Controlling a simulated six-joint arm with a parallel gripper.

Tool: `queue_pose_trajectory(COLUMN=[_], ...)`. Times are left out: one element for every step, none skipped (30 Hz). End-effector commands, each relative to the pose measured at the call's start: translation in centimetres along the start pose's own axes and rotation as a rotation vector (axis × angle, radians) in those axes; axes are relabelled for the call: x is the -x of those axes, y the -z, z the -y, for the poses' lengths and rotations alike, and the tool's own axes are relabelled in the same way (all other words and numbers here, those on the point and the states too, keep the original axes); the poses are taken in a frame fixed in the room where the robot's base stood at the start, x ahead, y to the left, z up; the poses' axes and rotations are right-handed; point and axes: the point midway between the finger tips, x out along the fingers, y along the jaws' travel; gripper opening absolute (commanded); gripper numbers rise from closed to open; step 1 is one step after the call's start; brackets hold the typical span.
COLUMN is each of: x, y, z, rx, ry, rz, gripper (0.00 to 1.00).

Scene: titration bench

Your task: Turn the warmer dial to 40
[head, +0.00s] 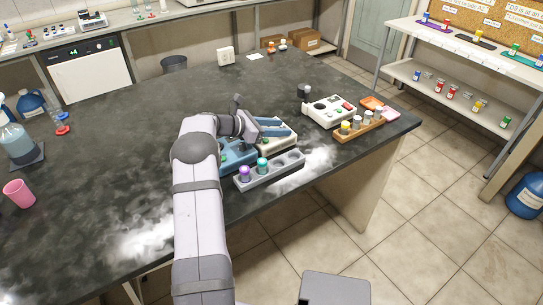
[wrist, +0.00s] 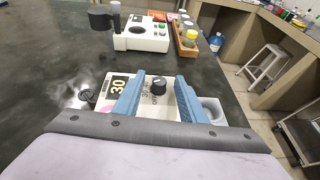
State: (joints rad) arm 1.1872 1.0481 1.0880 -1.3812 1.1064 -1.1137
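The warmer (wrist: 142,110) is a white box below my gripper, with a black "30" label or readout (wrist: 118,85) on its face in the wrist view. Its black dial (wrist: 158,87) shows between my two blue fingers. My gripper (wrist: 159,80) is open, with a gap on both sides of the dial; I cannot tell how far above it the fingertips are. In the head view my gripper (head: 282,128) is over the warmer (head: 280,147), which is partly hidden, and the dial cannot be made out.
A grey rack (head: 268,176) with purple-capped and teal-capped vials stands in front of the warmer. A white device (head: 328,111) with buttons and a wooden vial rack (head: 358,129) stand to the right, near the table edge.

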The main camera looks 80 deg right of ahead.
Motion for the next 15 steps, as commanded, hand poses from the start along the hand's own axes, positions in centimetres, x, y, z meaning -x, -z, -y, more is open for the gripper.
queue_pose_trajectory(x=[-0.04, -0.06, -0.07, -0.09, -0.10, -0.09, -0.11, -0.13, -0.09, -0.15, -0.16, -0.17, -0.24, -0.25, -0.22], y=[0.08, 0.05, 0.09, 0.10, 0.07, 0.12, 0.12, 0.17, 0.19, 0.20, 0.18, 0.22, 0.20, 0.27, 0.29], z=[0.14, 0.19, 0.22, 0.28, 0.27, 0.34, 0.33, 0.39, 0.41, 0.44, 0.46, 0.54, 0.59, 0.62, 0.68], rx=[0.009, 0.012, 0.020, 0.025, 0.030, 0.037, 0.043, 0.048, 0.057, 0.063, 0.067, 0.077, 0.084, 0.090, 0.101], ry=[-0.016, -0.026, -0.042, -0.054, -0.068, -0.084, -0.099, -0.112, -0.132, -0.147, -0.163, -0.183, -0.200, -0.217, -0.240], rz=[-0.002, -0.001, -0.002, -0.002, -0.001, -0.002, -0.001, -0.001, -0.002, -0.001, -0.001, -0.002, 0.000, -0.001, -0.002], gripper=[0.38, 0.38, 0.38, 0.38, 0.38, 0.38, 0.38, 0.38, 0.38, 0.38, 0.38, 0.38, 0.38, 0.38, 0.38])
